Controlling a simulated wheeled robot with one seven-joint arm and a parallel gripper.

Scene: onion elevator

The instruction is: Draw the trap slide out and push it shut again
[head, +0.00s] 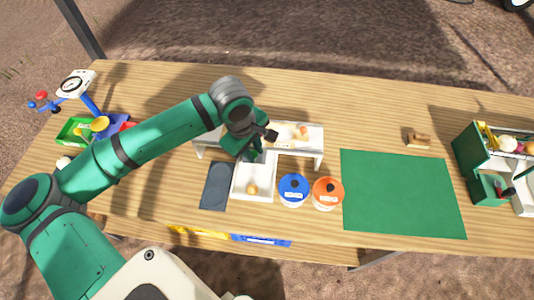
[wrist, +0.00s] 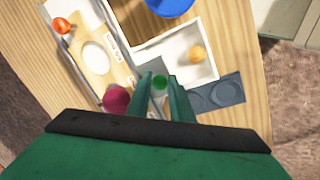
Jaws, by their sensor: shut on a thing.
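A white raised channel (head: 312,140) stands mid-table; in the wrist view it carries a light wooden strip with a pale oval (wrist: 96,57). My gripper (wrist: 160,86) is at the channel's front edge, its two green fingers closed around a small green knob (wrist: 159,81), which looks like the trap slide's handle. The slide's plate cannot be made out. In the head view my gripper (head: 250,155) and wrist cover this spot. An orange onion (wrist: 63,25) and a purple onion (wrist: 116,98) are on the channel. A white tray (head: 240,190) below holds a yellow onion (head: 252,189).
A dark slab (head: 216,186) lies left of the tray. A green mat (head: 402,193) lies bare further right. A scale (head: 76,84) stands far left, a green rack (head: 488,188) far right.

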